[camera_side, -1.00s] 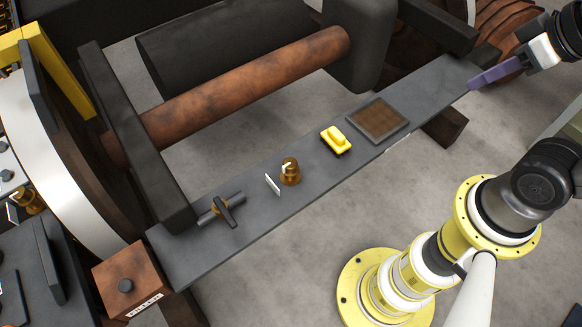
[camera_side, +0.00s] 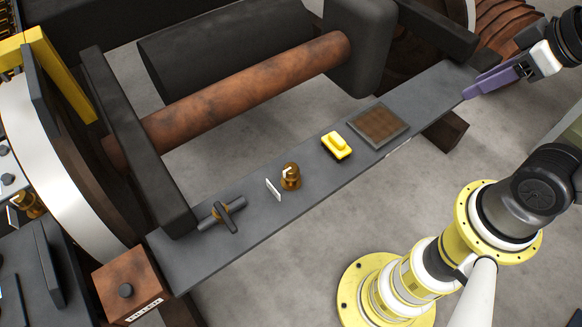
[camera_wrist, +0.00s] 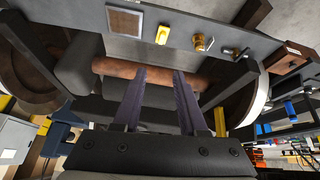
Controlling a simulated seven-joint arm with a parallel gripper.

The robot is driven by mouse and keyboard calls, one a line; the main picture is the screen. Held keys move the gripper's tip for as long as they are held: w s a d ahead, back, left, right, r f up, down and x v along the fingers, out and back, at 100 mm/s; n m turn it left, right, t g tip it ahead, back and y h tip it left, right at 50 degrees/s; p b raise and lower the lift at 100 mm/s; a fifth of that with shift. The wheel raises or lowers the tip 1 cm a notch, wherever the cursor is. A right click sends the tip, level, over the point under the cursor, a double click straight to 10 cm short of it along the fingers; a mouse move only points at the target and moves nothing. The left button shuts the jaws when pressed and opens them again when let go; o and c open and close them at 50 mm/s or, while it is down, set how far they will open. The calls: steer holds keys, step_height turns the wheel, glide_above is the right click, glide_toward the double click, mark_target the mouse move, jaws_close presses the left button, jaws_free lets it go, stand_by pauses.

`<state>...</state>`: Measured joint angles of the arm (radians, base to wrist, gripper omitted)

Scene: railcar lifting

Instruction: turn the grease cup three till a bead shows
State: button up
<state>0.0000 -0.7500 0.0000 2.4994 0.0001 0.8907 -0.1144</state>
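A brass grease cup (camera_side: 291,178) with a white pointer mark on top stands upright on the grey plank. A small white tag (camera_side: 273,189) stands just left of it; its marking is unreadable. The cup also shows in the wrist view (camera_wrist: 202,43). Another brass cup (camera_side: 33,204) sits at the far left edge, so I cannot tell by number which is three. No bead can be made out. My gripper (camera_side: 468,95), with purple fingers, is at the plank's far right end, well away from the cup. In the wrist view its fingers (camera_wrist: 160,76) are apart with nothing between them.
On the plank are a yellow-topped brush (camera_side: 337,145), a framed brown mesh tray (camera_side: 379,124) and a dark T-handle (camera_side: 226,215). A rusty axle (camera_side: 250,88) runs behind. A rusty block (camera_side: 128,284) stands at the left end.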

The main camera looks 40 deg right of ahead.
steer(key=o, duration=0.5)
steer(key=w+r+n, duration=0.1)
steer(key=w+n, duration=0.1)
steer(key=w+r+n, duration=0.2)
steer(key=shift+a+r+t, duration=0.1)
steer(key=shift+r+t, duration=0.1)
steer(key=shift+t, duration=0.2)
steer(key=w+a+r+n, duration=0.1)
steer(key=w+a+n, duration=0.1)
steer(key=w+n, duration=0.35)
steer(key=n+g, duration=0.7)
steer(key=n, duration=0.3)
glide_above(291, 168)
step_height(291, 168, down, 29)
step_height(291, 168, down, 13)
steer(key=shift+f, duration=0.2)
jaws_close()
